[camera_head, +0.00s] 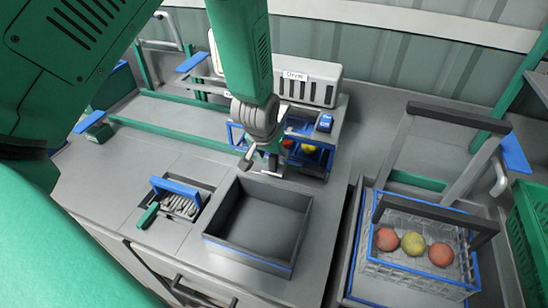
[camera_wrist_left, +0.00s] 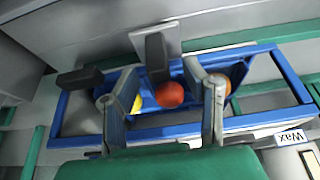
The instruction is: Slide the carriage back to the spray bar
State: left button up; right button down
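The carriage appears to be a blue frame (camera_head: 318,160) holding red and yellow tomatoes, below the white box labelled Dryer. In the left wrist view the blue frame (camera_wrist_left: 75,120) spans the picture, with a yellow, a red (camera_wrist_left: 169,95) and an orange-red tomato in it. My left gripper (camera_head: 260,165) is at the frame's left side in the head view. In the wrist view its fingers (camera_wrist_left: 161,68) are spread, with a dark upright grip (camera_wrist_left: 157,58) showing between them and gaps on both sides. I cannot pick out the spray bar. My right gripper is not in view.
A wire crate (camera_head: 425,275) with three tomatoes stands right, below grey bars (camera_head: 445,112). The Dryer box (camera_head: 310,75) is behind. A Wax label (camera_wrist_left: 276,139) shows in the wrist view.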

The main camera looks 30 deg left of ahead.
pick_arm(q)
jog(key=shift+x, duration=1)
jog(key=shift+w+f, duration=0.2)
jog(key=shift+f, duration=0.2)
jog(key=shift+d, duration=0.1)
jog(key=shift+c, duration=0.4)
jog(key=shift+s, duration=0.1)
grip_shut()
jog(key=shift+a+r, duration=0.1)
jog(key=shift+a, duration=0.1)
